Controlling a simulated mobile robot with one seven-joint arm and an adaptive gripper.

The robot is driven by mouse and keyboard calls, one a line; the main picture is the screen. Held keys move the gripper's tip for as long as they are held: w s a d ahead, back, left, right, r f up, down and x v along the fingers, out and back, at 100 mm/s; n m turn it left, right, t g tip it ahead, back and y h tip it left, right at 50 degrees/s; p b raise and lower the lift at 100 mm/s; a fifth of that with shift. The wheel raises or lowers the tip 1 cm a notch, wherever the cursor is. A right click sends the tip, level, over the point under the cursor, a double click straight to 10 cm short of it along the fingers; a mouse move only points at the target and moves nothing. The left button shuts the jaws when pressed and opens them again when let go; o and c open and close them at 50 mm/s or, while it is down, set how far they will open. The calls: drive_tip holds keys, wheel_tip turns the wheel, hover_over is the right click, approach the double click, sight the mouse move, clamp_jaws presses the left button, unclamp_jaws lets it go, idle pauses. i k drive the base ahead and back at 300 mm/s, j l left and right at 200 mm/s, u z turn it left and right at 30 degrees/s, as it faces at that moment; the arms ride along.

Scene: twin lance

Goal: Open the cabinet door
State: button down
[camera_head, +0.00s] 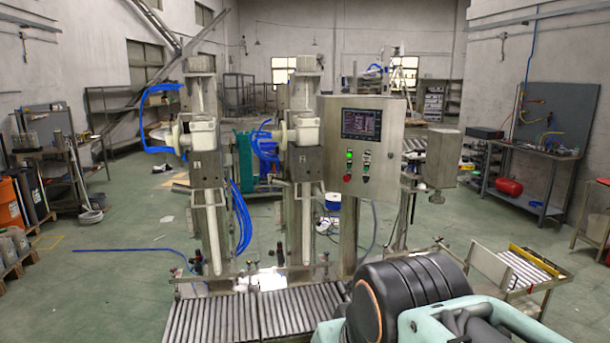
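A grey steel control cabinet (389,179) stands in the middle on a post. Its front door faces me and appears shut. The door carries a dark screen (361,125), a lit green button (349,155), a red button (347,178) and a few smaller controls. I cannot make out a handle on it. My arm (415,295), black and teal, fills the lower right, below the cabinet in the picture. The end of the arm with my gripper does not show.
Two tall filling columns (206,150) (304,130) stand left of the cabinet. A roller conveyor (255,312) runs in front of them. A smaller steel box (442,157) stands just right of the cabinet. A workbench (540,165) is at the far right. Green floor (120,285) is open at left.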

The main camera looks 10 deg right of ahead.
sight(383, 175)
drive_tip(key=i+l, duration=0.45)
drive_tip(key=i+l+u, duration=0.15)
drive_tip(key=i+l, duration=0.7)
drive_tip(key=l, duration=0.15)
drive_tip(key=i+l+u, duration=0.15)
drive_tip(key=i+l, duration=0.3)
drive_tip(key=l, duration=0.1)
